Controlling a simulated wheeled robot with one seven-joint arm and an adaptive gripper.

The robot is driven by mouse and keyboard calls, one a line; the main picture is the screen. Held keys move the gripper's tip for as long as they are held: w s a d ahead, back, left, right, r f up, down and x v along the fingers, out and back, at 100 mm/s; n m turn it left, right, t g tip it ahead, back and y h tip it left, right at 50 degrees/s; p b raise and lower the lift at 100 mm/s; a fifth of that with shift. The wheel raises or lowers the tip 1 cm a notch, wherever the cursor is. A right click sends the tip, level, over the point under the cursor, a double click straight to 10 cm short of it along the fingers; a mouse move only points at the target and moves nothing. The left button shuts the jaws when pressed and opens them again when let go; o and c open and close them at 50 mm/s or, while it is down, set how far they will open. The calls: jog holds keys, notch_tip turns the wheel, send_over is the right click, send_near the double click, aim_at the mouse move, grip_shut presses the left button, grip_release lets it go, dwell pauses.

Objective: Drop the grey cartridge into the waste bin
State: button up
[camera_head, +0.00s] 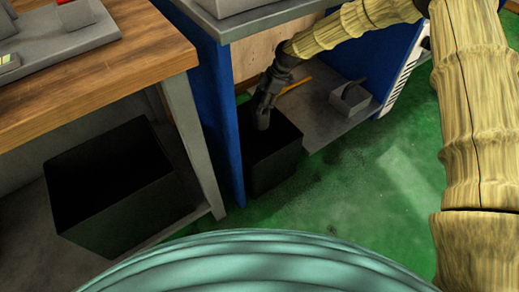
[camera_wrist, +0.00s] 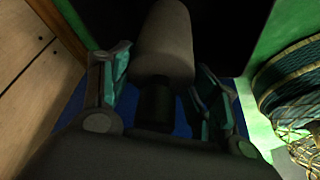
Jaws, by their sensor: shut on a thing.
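My gripper (camera_head: 264,112) hangs over a dark open bin (camera_head: 272,170) beside the blue cabinet. In the wrist view my gripper (camera_wrist: 160,85) is shut on the grey cartridge (camera_wrist: 165,45), a rounded cylinder between the two fingers. In the head view the cartridge is hard to tell from the dark gripper. The bin's dark inside fills the wrist view beyond the cartridge. Whether the cartridge's lower end is above or below the rim I cannot tell. A second, larger dark open bin (camera_head: 115,225) stands at the left under the wooden bench.
The wooden workbench (camera_head: 110,75) is at the left, with its grey leg (camera_head: 193,140) near the bins. A blue panel (camera_head: 215,100) stands close left of the bin under my gripper. A small grey holder (camera_head: 350,98) sits on the low shelf. Green floor is clear at right.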

jog(key=shift+a+f+b, duration=0.1)
jog(key=shift+f+b, duration=1.5)
jog(key=shift+f, duration=1.15)
jog(key=o, duration=1.9)
jog(key=shift+v, duration=3.8)
jog(key=shift+f, duration=0.1)
